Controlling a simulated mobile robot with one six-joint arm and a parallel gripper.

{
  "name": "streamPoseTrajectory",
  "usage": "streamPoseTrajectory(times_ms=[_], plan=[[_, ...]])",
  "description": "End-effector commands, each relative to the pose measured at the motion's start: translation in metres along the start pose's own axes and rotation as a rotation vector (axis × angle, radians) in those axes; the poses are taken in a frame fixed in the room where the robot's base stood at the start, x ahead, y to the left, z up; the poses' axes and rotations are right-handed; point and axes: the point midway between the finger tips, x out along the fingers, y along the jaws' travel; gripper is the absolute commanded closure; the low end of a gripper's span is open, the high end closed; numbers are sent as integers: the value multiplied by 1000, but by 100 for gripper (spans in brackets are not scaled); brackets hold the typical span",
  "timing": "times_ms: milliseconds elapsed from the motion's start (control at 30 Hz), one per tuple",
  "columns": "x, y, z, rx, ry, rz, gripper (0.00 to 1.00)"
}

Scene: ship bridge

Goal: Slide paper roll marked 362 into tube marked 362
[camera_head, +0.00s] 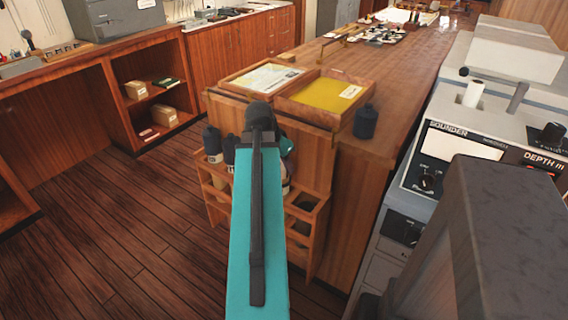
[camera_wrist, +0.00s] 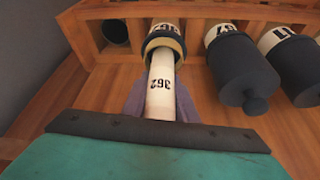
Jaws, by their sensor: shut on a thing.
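The white paper roll marked 362 (camera_wrist: 161,92) is in my gripper (camera_wrist: 162,100), whose greyish fingers close on its sides in the wrist view. The roll's far end is at the open mouth of a dark tube with a pale yellowish rim (camera_wrist: 178,46). The end appears to be just within the rim, but how deep I cannot tell. The tube's white label is partly visible and its number is hard to read. In the head view my teal arm hides the gripper and the roll. The wooden rack (camera_head: 322,222) stands against the counter's end.
Capped dark tubes, one (camera_wrist: 240,68) and another (camera_wrist: 292,66), sit to the right in the wrist view. A dark cap-like piece (camera_head: 366,121) stands on the counter beside a yellow-lined tray (camera_head: 352,83). The sounder console (camera_head: 470,150) is at right.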

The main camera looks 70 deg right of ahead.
Motion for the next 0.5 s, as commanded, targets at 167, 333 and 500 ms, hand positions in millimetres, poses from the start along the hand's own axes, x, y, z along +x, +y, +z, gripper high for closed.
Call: streamPoseTrajectory(times_ms=[167,333,500], plan=[[14,2,12,-1,-24,6,100],[17,2,14,-1,-26,8,100],[18,2,14,0,-26,8,100]])
